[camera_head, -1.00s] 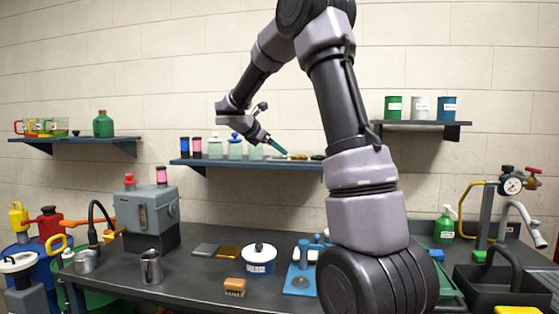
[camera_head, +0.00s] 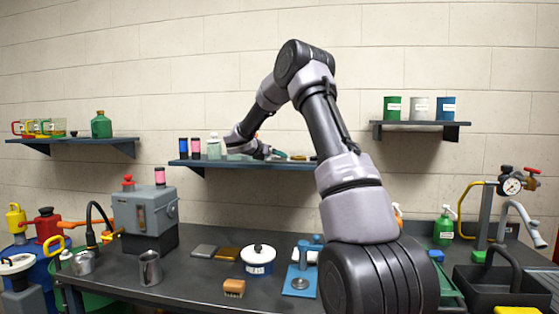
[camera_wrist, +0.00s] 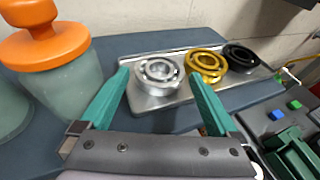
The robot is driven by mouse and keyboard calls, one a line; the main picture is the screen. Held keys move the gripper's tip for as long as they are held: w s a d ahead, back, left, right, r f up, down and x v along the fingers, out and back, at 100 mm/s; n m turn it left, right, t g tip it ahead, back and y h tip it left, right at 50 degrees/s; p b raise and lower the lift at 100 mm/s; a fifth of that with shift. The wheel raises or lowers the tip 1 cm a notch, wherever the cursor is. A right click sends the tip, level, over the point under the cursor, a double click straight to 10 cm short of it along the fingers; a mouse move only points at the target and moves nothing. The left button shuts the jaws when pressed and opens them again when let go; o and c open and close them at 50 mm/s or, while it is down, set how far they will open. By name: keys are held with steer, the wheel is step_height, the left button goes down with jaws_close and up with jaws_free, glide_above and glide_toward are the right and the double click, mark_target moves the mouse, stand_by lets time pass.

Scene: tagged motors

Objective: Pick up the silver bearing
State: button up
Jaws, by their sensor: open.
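The silver bearing (camera_wrist: 158,74) lies at the left end of a metal tray (camera_wrist: 160,103) in the wrist view. A gold bearing (camera_wrist: 207,63) and a black bearing (camera_wrist: 242,56) lie to its right on the same tray. My gripper (camera_wrist: 161,80) is open and empty, its two green fingers pointing toward the silver bearing, one to each side of it in the picture. I cannot tell whether either finger touches it. In the head view my gripper (camera_head: 268,152) is small at the middle shelf, and the bearings there are too small to make out.
A frosted jar with an orange lid (camera_wrist: 45,45) stands on the shelf (camera_wrist: 117,50) close to the left of my gripper. The wall (camera_wrist: 180,18) is close behind the tray. Below in the head view is the workbench (camera_head: 205,280) with a blue-and-white pot (camera_head: 258,262).

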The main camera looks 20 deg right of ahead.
steer(key=shift+x, duration=1.15)
steer(key=c, duration=1.3)
